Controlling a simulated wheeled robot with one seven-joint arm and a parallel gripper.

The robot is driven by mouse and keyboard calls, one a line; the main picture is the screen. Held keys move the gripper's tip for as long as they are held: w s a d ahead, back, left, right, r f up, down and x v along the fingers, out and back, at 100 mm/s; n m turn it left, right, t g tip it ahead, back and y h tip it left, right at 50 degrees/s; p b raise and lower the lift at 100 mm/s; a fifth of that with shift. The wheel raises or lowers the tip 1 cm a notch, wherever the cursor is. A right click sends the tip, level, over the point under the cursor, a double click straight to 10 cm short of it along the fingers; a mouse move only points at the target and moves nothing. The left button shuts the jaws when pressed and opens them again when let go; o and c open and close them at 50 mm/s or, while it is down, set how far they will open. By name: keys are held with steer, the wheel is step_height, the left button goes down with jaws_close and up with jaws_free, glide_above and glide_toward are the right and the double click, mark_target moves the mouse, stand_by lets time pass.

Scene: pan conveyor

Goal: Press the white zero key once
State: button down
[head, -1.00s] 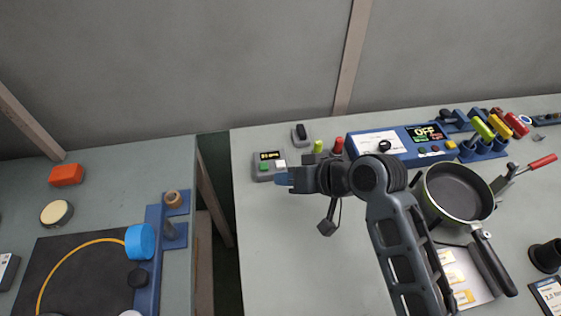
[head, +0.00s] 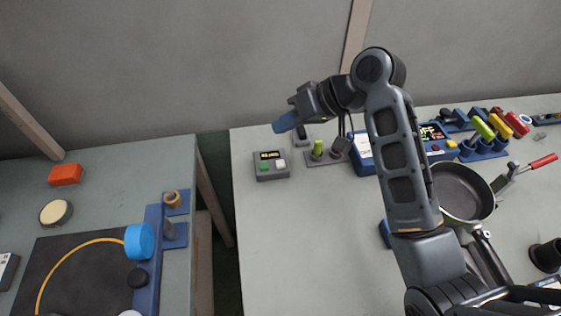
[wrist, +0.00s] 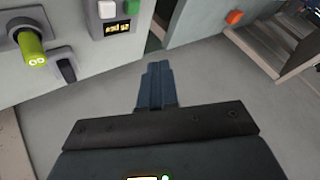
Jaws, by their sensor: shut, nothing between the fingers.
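The white zero key (head: 280,164) is on the front right of a small grey box (head: 262,178), beside a green key (head: 265,169) and below a lit display (head: 270,155). The digits are too small to read surely. In the wrist view the white key (wrist: 107,9) shows at the top edge, left of the green key (wrist: 132,8). My gripper (head: 283,123) is raised above and behind the box, apart from the key. Its blue fingers (wrist: 157,68) are closed together with nothing between them.
A lime-green knob (head: 318,147) and a black switch (head: 302,140) stand behind and right of the box. A blue console (head: 362,158) is partly hidden by my arm. A pan (head: 461,190) lies at the right. The bench in front of the box is clear.

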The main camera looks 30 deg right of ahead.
steer(key=b, duration=0.6)
glide_above(284, 163)
step_height(284, 163, down, 6)
steer(key=shift+f, duration=0.15)
steer(key=shift+d+f+b, duration=0.1)
steer(key=shift+f+b, duration=0.6)
steer(key=shift+f, duration=0.5)
steer(key=shift+f, duration=0.1)
stand_by(0.6)
steer(key=shift+f, duration=0.3)
steer(key=shift+f, duration=0.45)
stand_by(0.9)
steer(key=shift+r, duration=0.15)
steer(key=shift+r+p, duration=0.75)
steer(key=shift+p, duration=0.15)
steer(key=shift+r, duration=0.1)
